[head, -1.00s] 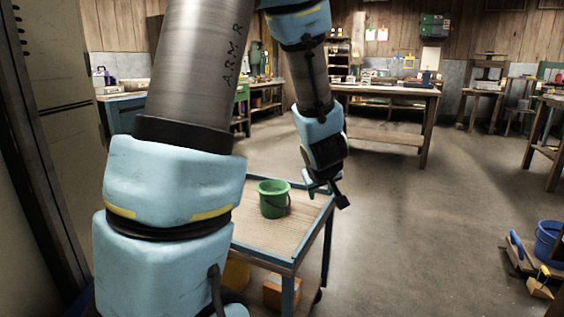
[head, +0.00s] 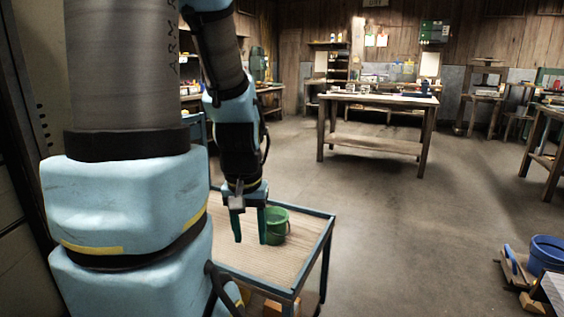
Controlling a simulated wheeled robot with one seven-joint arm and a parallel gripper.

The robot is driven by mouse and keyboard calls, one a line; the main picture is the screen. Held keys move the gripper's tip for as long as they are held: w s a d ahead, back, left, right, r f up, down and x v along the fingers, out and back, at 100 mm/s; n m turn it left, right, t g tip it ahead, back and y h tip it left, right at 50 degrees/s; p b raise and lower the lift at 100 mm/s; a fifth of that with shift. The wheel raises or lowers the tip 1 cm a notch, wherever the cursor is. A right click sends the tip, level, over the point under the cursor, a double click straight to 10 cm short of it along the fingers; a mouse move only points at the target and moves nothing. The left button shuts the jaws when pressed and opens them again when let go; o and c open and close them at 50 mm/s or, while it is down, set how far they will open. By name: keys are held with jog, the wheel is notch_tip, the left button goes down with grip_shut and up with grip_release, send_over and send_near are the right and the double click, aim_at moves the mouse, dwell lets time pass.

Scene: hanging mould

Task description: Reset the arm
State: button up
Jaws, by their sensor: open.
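My gripper (head: 250,238) hangs at the end of my arm in the head view, left of the picture's middle. It points down with its two blue fingers apart and nothing between them. It appears in front of the blue-framed cart (head: 318,250), beside a green bucket (head: 277,226). The bucket stands upright on the cart's tan top, and the fingers partly overlap its left side in the picture. I cannot tell whether they touch it. My large blue and grey arm links fill the left side and hide part of the cart.
A wooden workbench (head: 378,100) stands at the back middle. A blue bucket (head: 547,254) is on the floor at the lower right, near a low wooden piece (head: 515,270). A tall cabinet (head: 28,75) edges the left. The floor between the cart and the right side is clear.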

notch_tip(320, 180, up, 18)
jog(key=p, duration=1.5)
jog(key=shift+p, duration=0.3)
